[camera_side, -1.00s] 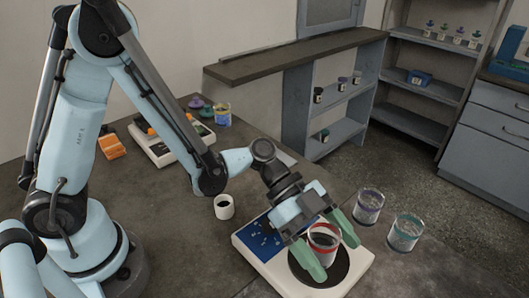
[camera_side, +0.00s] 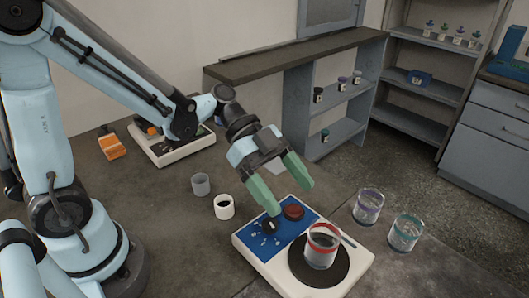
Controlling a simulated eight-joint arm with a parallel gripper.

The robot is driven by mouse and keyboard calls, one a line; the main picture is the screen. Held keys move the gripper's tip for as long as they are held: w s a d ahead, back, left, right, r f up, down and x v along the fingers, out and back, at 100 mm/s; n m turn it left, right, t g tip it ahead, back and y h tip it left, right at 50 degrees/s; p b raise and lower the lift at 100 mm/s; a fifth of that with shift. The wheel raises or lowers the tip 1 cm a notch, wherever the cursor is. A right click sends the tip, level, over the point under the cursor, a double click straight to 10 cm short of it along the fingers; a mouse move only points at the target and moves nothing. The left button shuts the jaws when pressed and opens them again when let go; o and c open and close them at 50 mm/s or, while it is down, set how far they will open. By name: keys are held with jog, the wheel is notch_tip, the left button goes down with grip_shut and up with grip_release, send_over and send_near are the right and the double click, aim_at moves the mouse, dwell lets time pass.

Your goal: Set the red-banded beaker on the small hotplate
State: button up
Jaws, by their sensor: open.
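The hotplate has a blue panel with a black knob and a red round part. My gripper (camera_side: 290,198) is open and empty, its green fingers spread above the panel's back edge. It is up and to the left of the beaker, apart from it. A thin grey bar shows at the beaker's right side; I cannot tell what it belongs to.
Purple-banded (camera_side: 368,206) and green-banded (camera_side: 405,232) beakers stand right of the hotplate. A white cup (camera_side: 224,207) and a grey cup (camera_side: 201,184) stand to its left. Another white device (camera_side: 185,149) is at the back, partly hidden by my arm, beside an orange block (camera_side: 112,146).

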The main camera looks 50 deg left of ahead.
jog(key=s+a+r+n+t+y, duration=0.1)
jog(key=a+n+t+y, duration=0.6)
jog(key=a+n+y, duration=0.4)
jog(key=a+n, duration=0.4)
jog(key=n, duration=0.2)
jog(key=shift+s+r+y, duration=0.3)
jog(key=shift+s+r, duration=0.05)
jog(key=shift+r, duration=0.05)
